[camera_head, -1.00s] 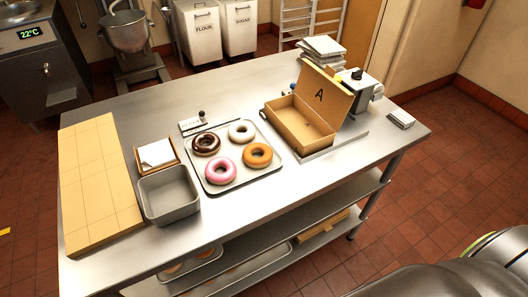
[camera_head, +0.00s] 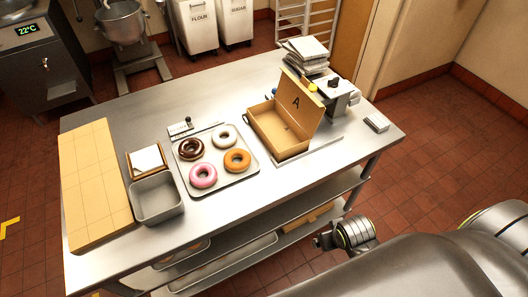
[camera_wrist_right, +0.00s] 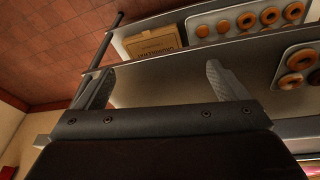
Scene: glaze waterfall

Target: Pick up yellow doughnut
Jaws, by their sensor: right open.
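The yellow doughnut (camera_head: 237,161), orange-yellow in colour, lies on a grey tray (camera_head: 243,178) on the steel table, at the tray's right front. A pink doughnut (camera_head: 203,176), a dark brown one (camera_head: 191,150) and a white one (camera_head: 224,137) share the tray. My right gripper (camera_wrist_right: 160,82) is open and empty, with its two fingers spread beneath the table level, facing the lower shelf. In the head view my right wrist (camera_head: 352,234) shows low at the right, apart from the table and the doughnut. My left gripper is not in view.
An open cardboard box (camera_head: 263,124) marked A stands right of the tray. A grey bin (camera_head: 157,214), a wooden board (camera_head: 100,226) and a napkin holder (camera_head: 147,160) are left of it. The lower shelf holds trays of doughnuts (camera_wrist_right: 269,15) and a cardboard box (camera_wrist_right: 153,42).

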